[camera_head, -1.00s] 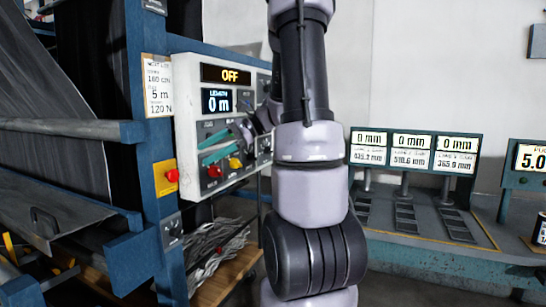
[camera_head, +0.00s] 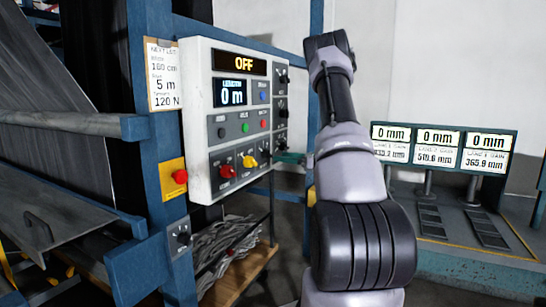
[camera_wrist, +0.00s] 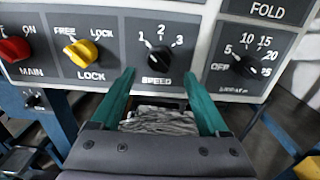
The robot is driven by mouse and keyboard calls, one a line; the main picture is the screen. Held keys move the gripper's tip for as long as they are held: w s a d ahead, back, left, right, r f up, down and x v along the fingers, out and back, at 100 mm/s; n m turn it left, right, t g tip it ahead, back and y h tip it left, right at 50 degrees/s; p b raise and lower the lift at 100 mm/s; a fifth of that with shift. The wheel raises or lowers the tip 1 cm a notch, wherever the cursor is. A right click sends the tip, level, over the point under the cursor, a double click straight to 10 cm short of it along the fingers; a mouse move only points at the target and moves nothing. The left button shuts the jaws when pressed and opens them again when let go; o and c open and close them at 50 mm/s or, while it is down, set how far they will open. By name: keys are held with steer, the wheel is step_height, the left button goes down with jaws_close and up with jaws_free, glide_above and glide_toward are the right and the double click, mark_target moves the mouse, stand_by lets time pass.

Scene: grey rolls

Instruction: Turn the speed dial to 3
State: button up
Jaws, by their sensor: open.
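The black speed dial (camera_wrist: 160,57) sits above the word SPEED in the wrist view, with 1, 2 and 3 printed around its top. I cannot surely tell which number its pointer faces. My gripper (camera_wrist: 159,75) is open, its green fingers to the lower left and lower right of the dial, with nothing held between them.
A yellow lock knob (camera_wrist: 82,53) and a red main knob (camera_wrist: 14,47) are left of the dial; another black dial (camera_wrist: 248,66) is right. A red button on a yellow box (camera_head: 180,176) is on the blue post. Gauge displays (camera_head: 440,140) stand at right.

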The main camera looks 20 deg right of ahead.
mark_target(272, 155)
steer(key=x, duration=0.5)
steer(key=shift+w+a, duration=0.2)
steer(key=shift+a, duration=0.05)
jaws_close()
